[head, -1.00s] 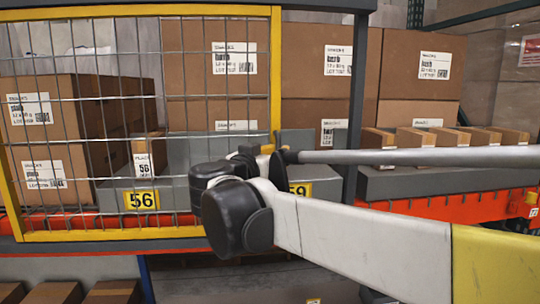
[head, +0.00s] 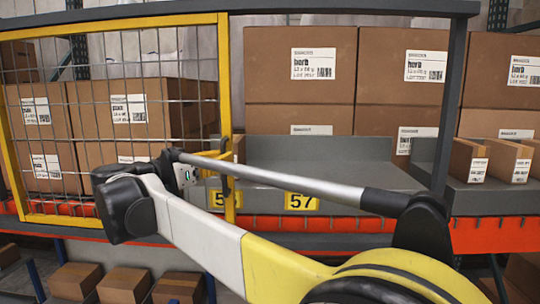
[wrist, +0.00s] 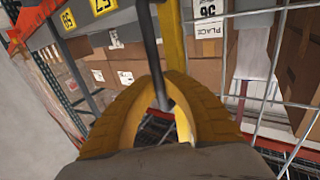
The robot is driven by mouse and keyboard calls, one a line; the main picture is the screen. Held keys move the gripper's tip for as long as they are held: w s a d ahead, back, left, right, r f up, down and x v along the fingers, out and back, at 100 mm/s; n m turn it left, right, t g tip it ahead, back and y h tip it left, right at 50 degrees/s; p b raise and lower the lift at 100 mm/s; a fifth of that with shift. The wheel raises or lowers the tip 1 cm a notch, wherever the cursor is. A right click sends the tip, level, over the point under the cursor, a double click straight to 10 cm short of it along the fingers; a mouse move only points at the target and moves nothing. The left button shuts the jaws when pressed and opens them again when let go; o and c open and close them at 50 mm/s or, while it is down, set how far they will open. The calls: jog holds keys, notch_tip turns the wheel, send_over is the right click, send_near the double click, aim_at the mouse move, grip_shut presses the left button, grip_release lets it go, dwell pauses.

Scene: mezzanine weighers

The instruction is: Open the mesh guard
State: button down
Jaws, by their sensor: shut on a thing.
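The mesh guard (head: 125,18) is a yellow-framed wire panel at the left of the head view. It covers the left part of the shelf, while bay 57 is uncovered. Its right upright (head: 225,70) stands beside a tag that it partly hides. My gripper (wrist: 165,88) shows in the wrist view as two yellow curved fingers, closed around a dark upright handle bar (wrist: 152,40) next to the guard's yellow frame (wrist: 173,45). The exact finger contact is hard to see. In the head view my arm partly hides the grip at the guard's right upright.
Brown cartons (head: 300,85) stand behind the open bay with its grey tray (head: 320,150) and yellow 57 tag (head: 301,201). A dark post (head: 449,100) stands to the right. An orange rail (head: 480,236) runs along the shelf front, with small boxes (head: 123,285) below.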

jog(key=a+p, duration=0.2)
jog(key=a, duration=0.8)
jog(key=shift+a, duration=0.35)
jog(key=c, duration=1.5)
grip_release()
jog(key=shift+o, duration=0.2)
jog(key=shift+s, duration=0.1)
jog(key=v, duration=1.2)
